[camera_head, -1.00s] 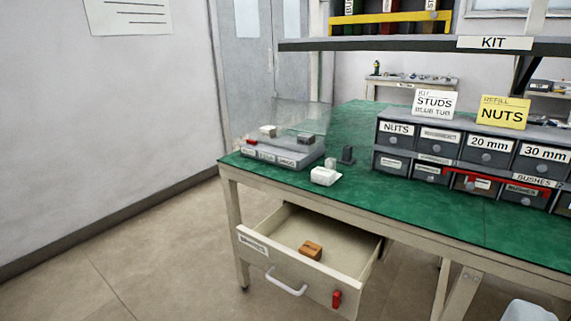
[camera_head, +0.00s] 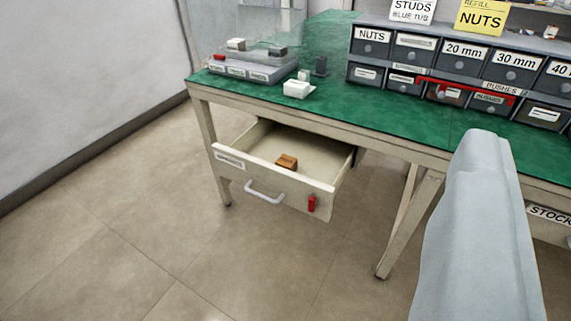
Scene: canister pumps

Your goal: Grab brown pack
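The brown pack (camera_head: 287,162) is a small brown block lying in the open drawer (camera_head: 262,176) under the green-topped bench. The drawer is cream with a white handle, a label and a red tag on its front. The pack rests on the drawer floor near the front panel, and nothing covers it. My gripper's fingers do not show in the view. A pale grey rounded shape at the right looks like part of my arm, well apart from the drawer.
The green bench top (camera_head: 330,115) overhangs the drawer's rear. A grey tray with a clear cover (camera_head: 240,68), a white box (camera_head: 298,89) and labelled bins (camera_head: 430,65) stand on it. A bench leg (camera_head: 408,222) is right of the drawer. Floor in front is clear.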

